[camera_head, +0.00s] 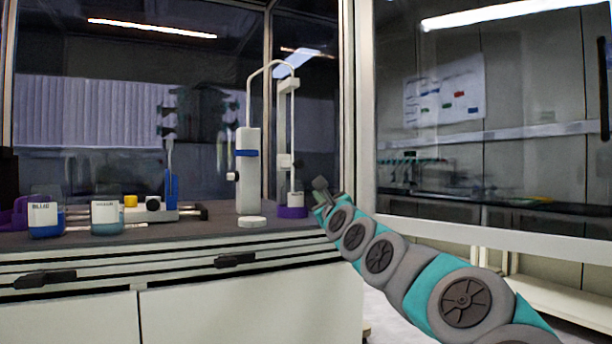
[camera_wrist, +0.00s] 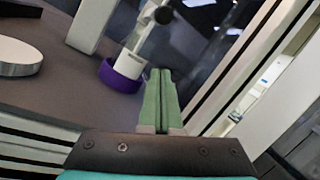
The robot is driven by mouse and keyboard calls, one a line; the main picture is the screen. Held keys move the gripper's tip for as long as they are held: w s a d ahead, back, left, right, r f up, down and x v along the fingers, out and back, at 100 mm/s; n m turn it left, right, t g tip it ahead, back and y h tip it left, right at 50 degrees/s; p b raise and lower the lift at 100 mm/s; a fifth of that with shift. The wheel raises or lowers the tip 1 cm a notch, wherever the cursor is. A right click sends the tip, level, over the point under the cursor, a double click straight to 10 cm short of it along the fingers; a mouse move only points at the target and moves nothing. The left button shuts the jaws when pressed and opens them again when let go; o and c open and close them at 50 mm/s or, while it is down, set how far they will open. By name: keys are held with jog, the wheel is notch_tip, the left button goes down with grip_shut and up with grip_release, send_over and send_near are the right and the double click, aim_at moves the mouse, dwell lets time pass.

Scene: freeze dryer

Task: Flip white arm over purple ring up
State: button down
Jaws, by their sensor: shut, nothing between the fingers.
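The purple ring (camera_head: 292,211) sits on the counter at the base of a slim white stand, near the counter's right end. In the wrist view the purple ring (camera_wrist: 122,77) lies just left of my fingertips, around a white cylinder (camera_wrist: 131,63). A white upright part (camera_head: 283,125), seemingly the white arm, stands above the ring with a small block on it. A dark round knob (camera_wrist: 163,15) shows above the ring in the wrist view. My gripper (camera_head: 321,186) is right of the ring; its green fingers (camera_wrist: 160,74) are shut and empty, apart from the ring.
A white column (camera_head: 248,185) with a blue band and a curved tube stands left of the ring, with a white disc (camera_head: 252,221) before it. Two labelled bottles (camera_head: 46,218) stand at the left. A glass enclosure frame post (camera_head: 357,100) rises close behind my gripper.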

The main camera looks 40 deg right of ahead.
jog(key=p+x, duration=0.1)
jog(key=x, duration=0.5)
jog(key=shift+w+a, duration=0.1)
jog(key=shift+w, duration=0.05)
jog(key=shift+w+a+r+p, duration=0.1)
jog(key=shift+a+r, duration=0.15)
jog(key=shift+r, duration=0.35)
jog(key=shift+w+a+r+p, duration=0.1)
jog(key=shift+a+r, duration=0.2)
jog(key=shift+r, duration=0.3)
jog(key=shift+w+a+r+p, duration=0.1)
jog(key=shift+a+r, duration=0.15)
jog(key=shift+r, duration=0.35)
jog(key=shift+d, duration=0.1)
